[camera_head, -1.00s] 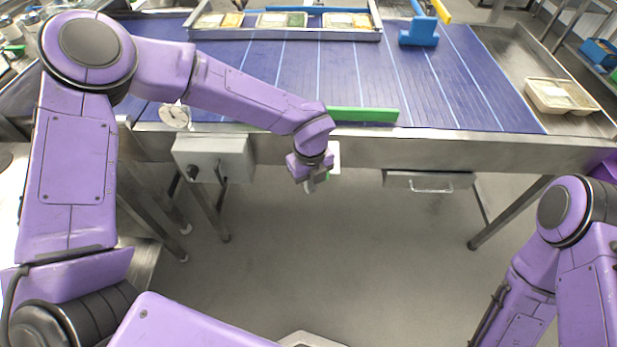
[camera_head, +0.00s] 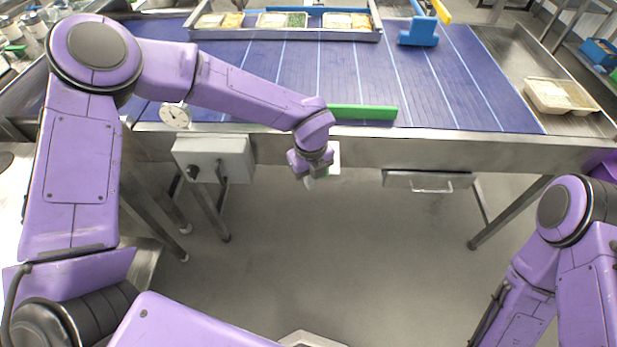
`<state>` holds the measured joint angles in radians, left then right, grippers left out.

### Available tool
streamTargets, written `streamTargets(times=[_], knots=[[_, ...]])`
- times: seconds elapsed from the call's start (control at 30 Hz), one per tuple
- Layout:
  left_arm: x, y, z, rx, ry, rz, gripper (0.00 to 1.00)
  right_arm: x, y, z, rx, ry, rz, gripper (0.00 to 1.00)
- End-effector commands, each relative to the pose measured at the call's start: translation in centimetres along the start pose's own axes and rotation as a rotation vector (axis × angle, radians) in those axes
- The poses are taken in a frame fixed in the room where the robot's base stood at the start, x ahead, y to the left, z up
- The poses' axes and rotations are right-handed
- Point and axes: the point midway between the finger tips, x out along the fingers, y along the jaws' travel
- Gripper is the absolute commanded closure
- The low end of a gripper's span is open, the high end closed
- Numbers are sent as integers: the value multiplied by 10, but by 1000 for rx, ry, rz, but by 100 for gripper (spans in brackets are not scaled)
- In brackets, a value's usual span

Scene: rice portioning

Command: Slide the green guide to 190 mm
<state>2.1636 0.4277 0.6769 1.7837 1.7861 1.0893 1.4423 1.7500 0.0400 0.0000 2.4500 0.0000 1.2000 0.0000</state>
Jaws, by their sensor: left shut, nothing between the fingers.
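The green guide (camera_head: 363,112) is a long bar lying along the front edge of the blue belt (camera_head: 450,95), just right of my left wrist. A small part of a white plate with green (camera_head: 334,160) shows on the front rail behind my left gripper. My left gripper (camera_head: 309,183) is shut and empty, in front of the rail, below the guide's left end. Its fingertips are small and partly hidden, and I cannot tell whether they touch the plate. My right arm shows at the lower right, but its gripper is out of view. No millimetre scale is readable.
A metal frame with food trays (camera_head: 284,35) spans the belt's far side. A blue block (camera_head: 418,32) stands to its right. A beige tray (camera_head: 560,95) lies at the right. A round dial (camera_head: 174,115) and grey control box (camera_head: 213,158) are on the front left. Open floor lies below.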

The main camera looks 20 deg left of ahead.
Motion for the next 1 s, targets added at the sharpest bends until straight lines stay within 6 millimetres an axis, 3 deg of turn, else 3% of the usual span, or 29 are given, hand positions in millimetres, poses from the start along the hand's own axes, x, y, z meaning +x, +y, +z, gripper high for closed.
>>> streamTargets(times=[0.53, 1.0], knots=[[-1, -4, 6, -1, -2, -2, 100, -1, 0, 0, 0, 0, 0, 57], [0, 12, -20, -1, -1, -1, 100, 4, 0, 2, 0, 0, 0, 57]])
